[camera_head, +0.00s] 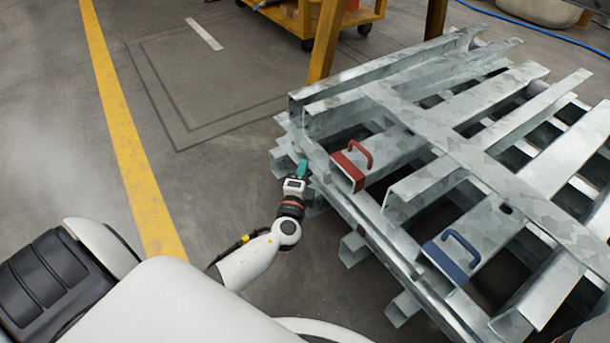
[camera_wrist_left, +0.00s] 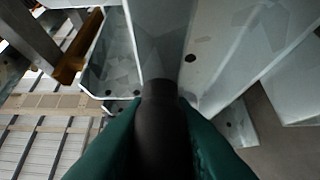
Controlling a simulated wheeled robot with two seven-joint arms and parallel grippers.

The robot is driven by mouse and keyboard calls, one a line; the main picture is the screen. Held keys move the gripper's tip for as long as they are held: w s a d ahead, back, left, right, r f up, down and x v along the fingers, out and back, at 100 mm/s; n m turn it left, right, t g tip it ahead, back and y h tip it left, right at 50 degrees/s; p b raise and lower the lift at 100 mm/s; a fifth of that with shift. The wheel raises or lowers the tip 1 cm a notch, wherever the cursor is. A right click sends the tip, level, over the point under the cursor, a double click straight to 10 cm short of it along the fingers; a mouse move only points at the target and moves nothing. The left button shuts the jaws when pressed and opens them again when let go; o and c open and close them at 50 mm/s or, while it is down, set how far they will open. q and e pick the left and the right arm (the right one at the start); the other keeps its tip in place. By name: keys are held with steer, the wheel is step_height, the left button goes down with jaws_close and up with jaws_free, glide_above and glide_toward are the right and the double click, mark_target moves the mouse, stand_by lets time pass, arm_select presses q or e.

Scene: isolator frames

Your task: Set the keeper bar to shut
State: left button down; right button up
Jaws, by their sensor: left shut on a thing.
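My left gripper (camera_head: 302,169) is at the near left edge of the stacked galvanized steel frames (camera_head: 440,125). Its green fingers are shut on a dark round grip (camera_wrist_left: 160,130) in the left wrist view. The grip's far end meets a grey steel channel (camera_wrist_left: 160,45). In the head view the gripper hides this grip. I cannot tell whether the grip belongs to the keeper bar or how the bar is set. A red handle (camera_head: 359,157) on a red plate is to the gripper's right. A blue handle (camera_head: 460,245) is farther right and nearer. My right gripper is not in view.
Steel beam ends (camera_head: 352,248) stick out from the stack's near side. A yellow post (camera_head: 326,40) and a yellow cart (camera_head: 368,14) stand behind. Open concrete floor with a yellow line (camera_head: 120,120) is to the left.

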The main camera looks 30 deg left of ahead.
arm_select(q)
steer(key=a, duration=0.1)
steer(key=w+a, duration=0.1)
steer(key=a, duration=0.1)
steer(key=shift+w+f+b, duration=0.1)
steer(key=shift+b, duration=0.25)
steer(key=shift+a, duration=0.15)
steer(key=c, duration=1.3)
jaws_free()
steer(key=shift+o, duration=0.2)
steer(key=p+v, duration=0.3)
steer(key=v, duration=0.9)
